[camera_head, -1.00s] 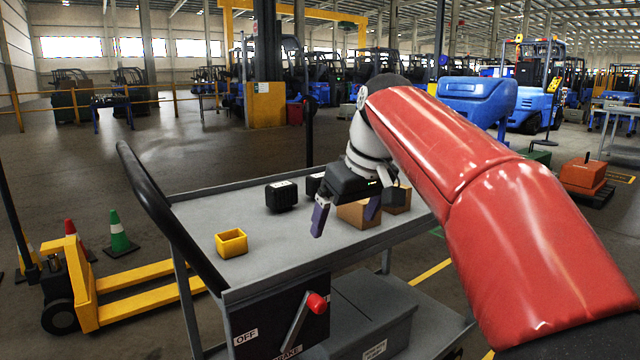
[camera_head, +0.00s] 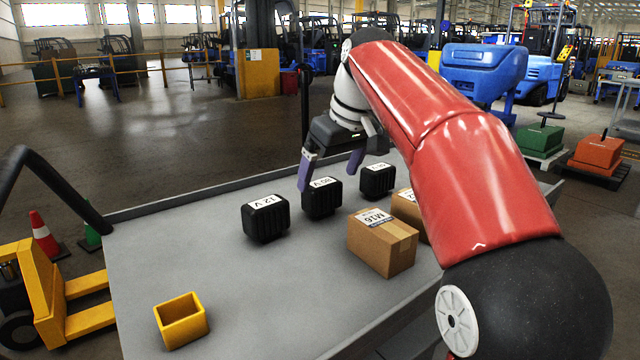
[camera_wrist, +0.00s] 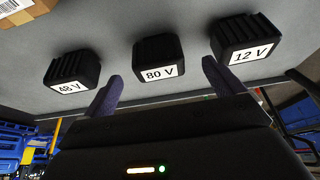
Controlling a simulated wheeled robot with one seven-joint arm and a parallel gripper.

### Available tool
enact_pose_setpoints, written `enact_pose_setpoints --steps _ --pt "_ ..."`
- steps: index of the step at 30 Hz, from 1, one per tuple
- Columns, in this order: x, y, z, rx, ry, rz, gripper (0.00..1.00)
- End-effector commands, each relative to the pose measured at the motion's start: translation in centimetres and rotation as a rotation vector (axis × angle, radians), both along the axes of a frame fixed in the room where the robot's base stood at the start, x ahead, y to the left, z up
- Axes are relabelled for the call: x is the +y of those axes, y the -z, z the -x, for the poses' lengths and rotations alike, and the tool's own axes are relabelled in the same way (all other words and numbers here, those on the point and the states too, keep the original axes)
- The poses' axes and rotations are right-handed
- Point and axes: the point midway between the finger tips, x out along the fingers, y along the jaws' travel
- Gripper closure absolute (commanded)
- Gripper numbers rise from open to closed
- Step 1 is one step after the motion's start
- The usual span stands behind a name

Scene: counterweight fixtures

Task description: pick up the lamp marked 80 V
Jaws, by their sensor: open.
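The lamp marked 80 V (camera_head: 321,198) is a black ribbed block with a white label, standing on the grey cart top. In the wrist view the 80 V lamp (camera_wrist: 158,58) is in the middle, just beyond the fingers. A similar block marked 12 V (camera_head: 265,218) stands to its left in the head view, and another, marked 48 V in the wrist view (camera_wrist: 72,70), stands to its right in the head view (camera_head: 377,180). My gripper (camera_head: 330,175) is open and empty, above and close to the 80 V lamp. Its fingers look apart from the lamp.
A cardboard box (camera_head: 382,243) labelled M16 stands on the cart in front of the lamps, with a second box (camera_head: 410,214) partly behind it. An open yellow bin (camera_head: 181,320) is near the front left. The left part of the cart top (camera_head: 150,250) is bare.

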Motion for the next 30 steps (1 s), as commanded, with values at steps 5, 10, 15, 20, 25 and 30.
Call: enact_pose_setpoints --steps 5,10,15,20,25,30 --pt "0.2 0.8 -0.2 0.0 0.0 0.0 0.06" --pt "0.6 2.6 -0.8 0.0 0.0 0.0 0.06" --pt "1.3 4.8 -1.7 0.002 0.0 0.0 0.06" --pt "1.8 6.7 -2.4 0.0 0.0 0.0 0.06" --pt "1.9 7.2 -2.6 0.0 0.0 0.0 0.06" --pt "1.9 7.1 -2.6 -0.001 0.0 0.001 0.1"
